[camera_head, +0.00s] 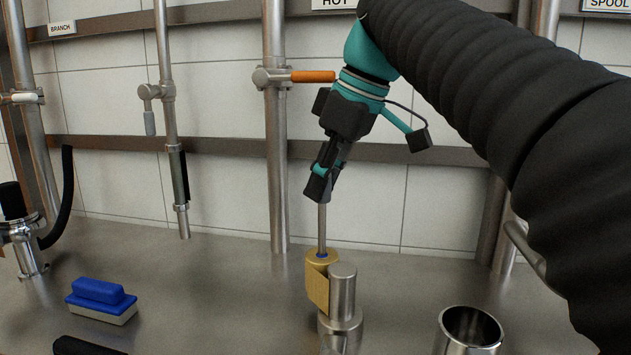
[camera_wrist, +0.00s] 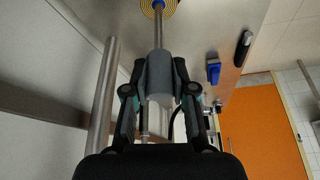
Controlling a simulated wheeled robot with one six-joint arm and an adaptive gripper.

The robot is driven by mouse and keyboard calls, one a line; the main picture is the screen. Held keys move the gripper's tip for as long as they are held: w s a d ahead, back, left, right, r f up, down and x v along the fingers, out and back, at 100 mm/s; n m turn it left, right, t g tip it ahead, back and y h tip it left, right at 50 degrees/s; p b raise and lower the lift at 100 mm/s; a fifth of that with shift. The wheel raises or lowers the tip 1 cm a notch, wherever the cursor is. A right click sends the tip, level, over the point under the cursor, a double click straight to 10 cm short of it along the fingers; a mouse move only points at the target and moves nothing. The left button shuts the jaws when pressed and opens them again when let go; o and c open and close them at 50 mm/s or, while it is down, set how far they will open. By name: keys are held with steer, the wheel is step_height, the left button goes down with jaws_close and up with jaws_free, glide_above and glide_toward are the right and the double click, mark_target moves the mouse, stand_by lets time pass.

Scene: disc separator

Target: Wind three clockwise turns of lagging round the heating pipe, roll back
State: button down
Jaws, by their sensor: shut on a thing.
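My gripper (camera_head: 320,190) is shut on the grey grip (camera_wrist: 158,75) of a thin upright steel rod (camera_head: 322,228). The rod runs down into the blue-cored centre of a tan lagging roll (camera_head: 316,282). The coiled end of the roll also shows at the top of the wrist view (camera_wrist: 150,10). The roll stands just left of a short, thick upright steel pipe (camera_head: 342,290) on the steel bench, its tan face close against it. I cannot tell how much lagging is round that pipe; its far side is hidden.
A tall pipe with an orange-handled valve (camera_head: 312,77) stands behind, left of my gripper. A blue-backed brush (camera_head: 98,298) lies at the left of the bench (camera_head: 210,290). An open steel cup (camera_head: 470,330) stands at front right. Bare bench lies between brush and roll.

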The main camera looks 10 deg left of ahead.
steer(key=d, duration=0.1)
steer(key=w+d, duration=0.1)
steer(key=d, duration=0.1)
stand_by(0.5)
steer(key=shift+d, duration=0.2)
steer(key=d, duration=0.1)
steer(key=s+d, duration=0.1)
steer(key=d, duration=0.1)
stand_by(0.4)
